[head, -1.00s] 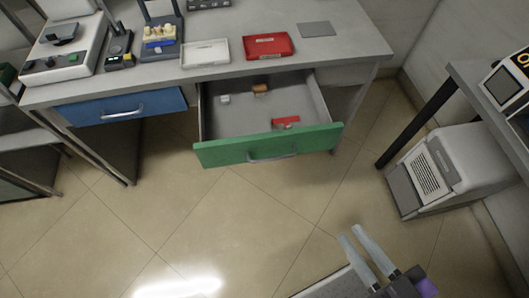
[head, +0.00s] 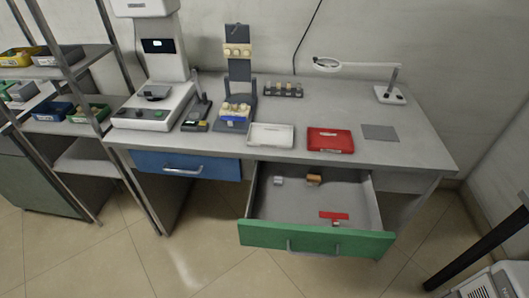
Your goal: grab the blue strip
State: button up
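A small blue strip-like piece (head: 233,119) shows at the base of a dark upright stand (head: 240,72) on the grey table. Pale yellowish pieces lie right behind and above it. It is small here, so I cannot tell whether it is separate from the stand. My gripper is not in view now.
A white tray (head: 270,146) and a red tray (head: 330,150) lie near the table's front edge. The green-fronted drawer (head: 316,241) stands open with a few small items inside. The blue drawer (head: 186,169) is shut. A white machine (head: 152,119) stands left of the stand.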

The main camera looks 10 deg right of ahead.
aim_at(233, 119)
jog(key=i+l, duration=0.1)
jog(key=i, duration=0.4)
jog(key=i+l, duration=0.15)
jog(key=i, duration=0.3)
jog(key=i+u, duration=0.2)
jog(key=u, duration=0.2)
jog(key=i+l+u, duration=0.15)
jog(key=u, duration=0.3)
jog(key=i+l+u, duration=0.2)
jog(key=u, duration=0.7)
